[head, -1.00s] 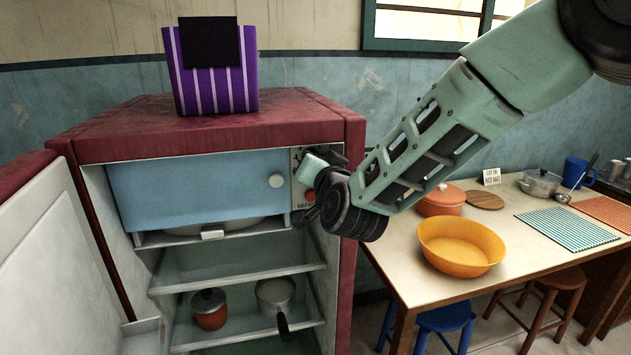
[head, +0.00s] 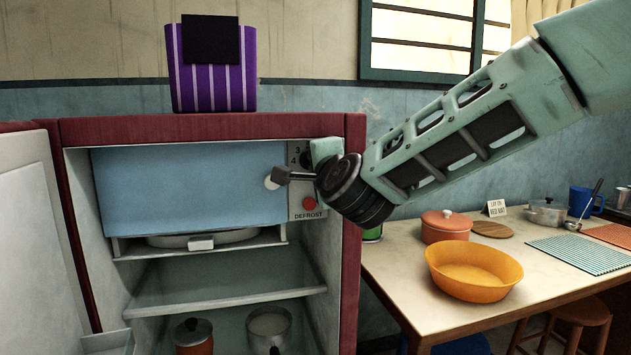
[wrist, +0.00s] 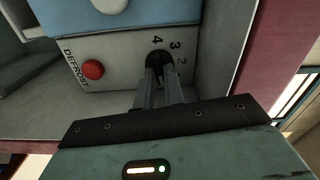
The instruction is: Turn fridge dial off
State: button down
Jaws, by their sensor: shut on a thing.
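The fridge dial (wrist: 156,58) is a dark round knob on the white control panel (wrist: 118,48), beside the printed numbers 4, 3 and 2. My gripper (wrist: 160,78) has its two fingers close together on the dial, shut on it. The fingers cover part of the dial, so its pointer setting is hard to read. In the head view, my wrist is in front of the panel (head: 306,203) at the right of the fridge and hides most of the dial.
A red defrost button (wrist: 93,69) sits beside the dial. The blue freezer door (head: 190,185) is left of the panel. The open fridge door (head: 30,230) stands at the left. A table (head: 400,285) with an orange bowl (head: 474,272) is at the right.

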jog(key=shift+f+m+b, duration=0.15)
jog(key=shift+m+b, duration=0.6)
jog(key=shift+m, duration=0.05)
jog(key=c, duration=1.5)
grip_release()
jog(key=b+v, duration=0.1)
jog(key=v, duration=1.6)
jog(key=shift+s, duration=0.2)
jog(key=shift+d, duration=0.1)
